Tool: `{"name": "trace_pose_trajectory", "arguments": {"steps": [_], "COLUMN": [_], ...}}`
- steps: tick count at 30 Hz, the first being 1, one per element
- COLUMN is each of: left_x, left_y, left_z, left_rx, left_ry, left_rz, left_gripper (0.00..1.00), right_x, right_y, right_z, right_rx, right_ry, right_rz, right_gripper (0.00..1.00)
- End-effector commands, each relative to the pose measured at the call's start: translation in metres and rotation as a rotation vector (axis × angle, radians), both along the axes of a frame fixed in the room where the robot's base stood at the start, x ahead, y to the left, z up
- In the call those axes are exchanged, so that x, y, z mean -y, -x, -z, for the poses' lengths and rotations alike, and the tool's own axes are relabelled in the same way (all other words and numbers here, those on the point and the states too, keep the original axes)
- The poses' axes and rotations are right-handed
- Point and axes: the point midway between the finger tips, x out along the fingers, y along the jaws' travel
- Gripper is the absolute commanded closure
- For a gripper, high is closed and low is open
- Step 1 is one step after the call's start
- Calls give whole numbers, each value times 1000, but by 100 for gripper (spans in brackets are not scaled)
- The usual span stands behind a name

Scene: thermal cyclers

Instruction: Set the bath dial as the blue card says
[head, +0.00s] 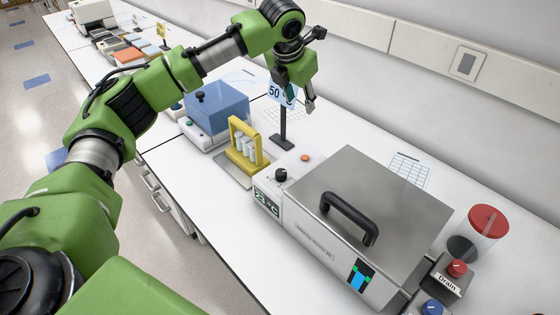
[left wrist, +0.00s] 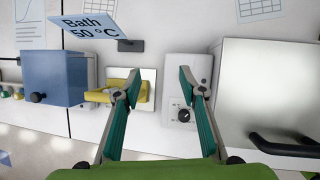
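The blue card (head: 275,91) stands on a black post behind the bath. In the left wrist view the card (left wrist: 88,27) reads "Bath 50 °C". The water bath (head: 335,245) is a white box with a steel lid and black handle. Its black dial (head: 281,174) is on the control end, above a green display (head: 267,202) that seems to read 23 °C. The dial also shows in the left wrist view (left wrist: 184,115), near my right-hand finger. My left gripper (head: 300,98) is raised beside the card; its fingers (left wrist: 160,78) are apart and empty. My right gripper is not in view.
A yellow rack (head: 235,137) with white tubes stands left of the bath, next to a blue-lidded device (head: 217,108). An orange button (head: 305,158) is near the dial. A red-lidded jar (head: 487,221) and drain button (head: 457,268) are at right.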

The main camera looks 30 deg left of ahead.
Motion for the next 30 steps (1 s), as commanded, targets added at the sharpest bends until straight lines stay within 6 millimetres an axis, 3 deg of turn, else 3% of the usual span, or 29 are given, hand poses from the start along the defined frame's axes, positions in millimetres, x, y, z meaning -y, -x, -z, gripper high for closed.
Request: {"name": "trace_pose_trajectory", "arguments": {"steps": [1,3,6,9,14,18,21,24,26,30], "left_x": [-2,-4,-2,9,48,100,142,181,202,235], "left_y": [-28,-65,-105,-130,-136,-112,-84,-51,-31,12], "left_z": [-16,-46,-98,-156,-242,-294,-309,-303,-291,-238], "left_rx": [129,321,585,828,1147,1319,1363,1336,1285,1075], "left_ry": [19,55,121,200,343,464,536,582,596,583], "left_rz": [-49,-106,-138,-115,39,276,488,712,845,1118], "left_gripper": [62,62,62,62,62,62,62,62,62,62], "right_x": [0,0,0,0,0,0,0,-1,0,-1], "right_y": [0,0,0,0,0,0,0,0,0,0], "right_z": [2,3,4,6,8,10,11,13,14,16], "right_rx": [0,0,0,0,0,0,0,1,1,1], "right_ry": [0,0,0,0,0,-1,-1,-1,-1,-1], "right_rz": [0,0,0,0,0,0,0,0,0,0], "right_gripper": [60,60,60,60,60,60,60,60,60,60]}}
